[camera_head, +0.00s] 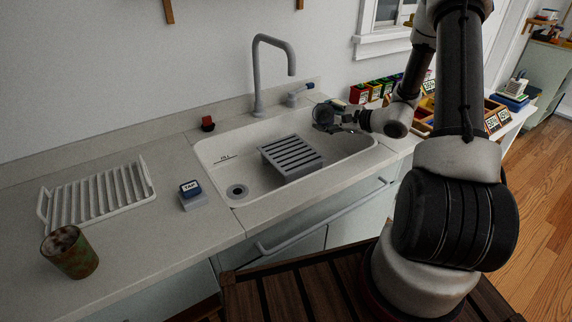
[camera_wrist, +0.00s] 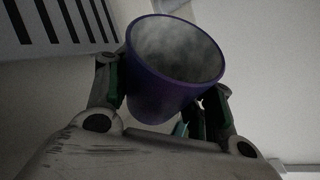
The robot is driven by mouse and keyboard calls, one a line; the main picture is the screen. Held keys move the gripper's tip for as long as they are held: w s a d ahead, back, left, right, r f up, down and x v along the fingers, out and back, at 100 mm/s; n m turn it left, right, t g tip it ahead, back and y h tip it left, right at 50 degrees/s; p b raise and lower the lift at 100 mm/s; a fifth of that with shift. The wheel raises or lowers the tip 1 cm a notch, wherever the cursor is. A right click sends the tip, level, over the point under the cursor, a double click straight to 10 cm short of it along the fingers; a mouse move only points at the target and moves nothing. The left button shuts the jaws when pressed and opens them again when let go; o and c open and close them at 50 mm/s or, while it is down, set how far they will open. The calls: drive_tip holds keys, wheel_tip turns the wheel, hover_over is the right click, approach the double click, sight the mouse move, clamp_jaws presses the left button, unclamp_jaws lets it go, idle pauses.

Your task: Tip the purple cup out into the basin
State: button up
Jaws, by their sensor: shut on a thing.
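The purple cup (camera_wrist: 165,85) fills the middle of the wrist view, between the two fingers of my gripper (camera_wrist: 165,100), which is shut on it. The cup's round mouth shows, with a mottled grey inside; I cannot tell what it holds. In the head view my gripper (camera_head: 336,120) is over the back right part of the white basin (camera_head: 222,165). The cup cannot be made out clearly there, and its tilt is hard to judge. A grey slatted rack (camera_head: 291,157) sits in the basin, left of my gripper; its slats also show in the wrist view (camera_wrist: 62,22).
A grey tap (camera_head: 258,75) rises behind the basin, with a blue-tipped lever (camera_head: 300,92) beside it. Left on the counter are a white drying rack (camera_head: 97,197), a small "TAP" block (camera_head: 191,194) and a brown-green cup (camera_head: 70,252). Coloured bins (camera_head: 378,90) stand at the right.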

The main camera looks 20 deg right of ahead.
drive_tip(key=shift+f+m, duration=0.2)
drive_tip(key=shift+m, duration=0.1)
drive_tip(key=shift+s+a+f+m+g, duration=0.1)
drive_tip(key=shift+s+f+m+g, duration=0.1)
drive_tip(key=shift+f+m+g, duration=0.5)
drive_tip(key=shift+r, duration=0.15)
drive_tip(key=shift+s+a+f+m+g+y, duration=0.25)
drive_tip(key=shift+f+m+g+y, duration=0.2)
drive_tip(key=shift+m, duration=0.45)
drive_tip(key=shift+r, duration=2.5)
